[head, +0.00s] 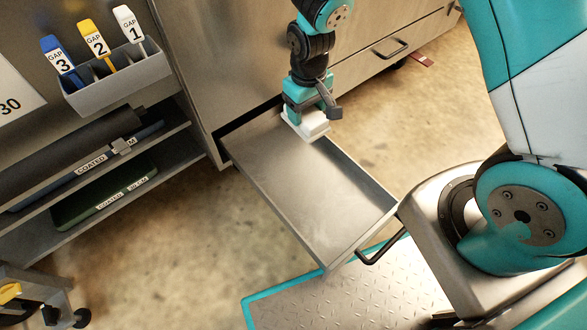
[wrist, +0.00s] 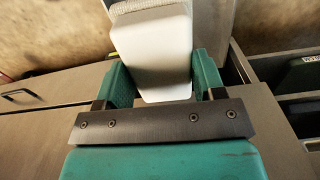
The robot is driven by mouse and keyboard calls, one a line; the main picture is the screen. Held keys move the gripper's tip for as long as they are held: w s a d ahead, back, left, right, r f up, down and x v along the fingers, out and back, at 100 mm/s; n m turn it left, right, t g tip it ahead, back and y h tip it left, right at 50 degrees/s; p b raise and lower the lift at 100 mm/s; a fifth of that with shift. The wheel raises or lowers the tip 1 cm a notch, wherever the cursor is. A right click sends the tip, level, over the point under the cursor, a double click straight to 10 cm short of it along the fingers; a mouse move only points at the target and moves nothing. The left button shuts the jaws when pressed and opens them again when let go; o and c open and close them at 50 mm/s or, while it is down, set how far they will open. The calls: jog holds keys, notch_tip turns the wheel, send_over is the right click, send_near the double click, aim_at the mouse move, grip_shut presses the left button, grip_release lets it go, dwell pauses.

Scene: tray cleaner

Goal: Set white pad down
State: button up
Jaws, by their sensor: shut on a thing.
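The white pad (head: 307,124) is a small white block held at the lower end of my gripper (head: 306,110), over the far end of the open metal tray drawer (head: 345,185). In the wrist view the white pad (wrist: 152,50) sits between the two teal fingers of my gripper (wrist: 158,82), with a textured grey-white layer at its far end. The fingers are shut on its sides. I cannot tell whether the pad touches the drawer floor. The drawer's visible floor is bare.
A grey holder (head: 118,78) with blue, yellow and white tagged tools hangs at the upper left. A cabinet drawer handle (head: 390,48) is behind. The drawer's near half is free.

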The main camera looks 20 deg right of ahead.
jog(key=f+b, duration=0.3)
jog(key=f, duration=0.4)
jog(key=a+f+b, duration=0.1)
jog(key=f+b, duration=0.2)
jog(key=f, duration=0.4)
jog(key=f+b, duration=0.3)
jog(key=f, duration=0.3)
jog(key=shift+a+f+b, duration=0.35)
jog(key=shift+f, duration=0.05)
jog(key=shift+r, duration=0.1)
jog(key=shift+s, duration=0.1)
jog(key=o, duration=1)
jog(key=shift+c, duration=0.2)
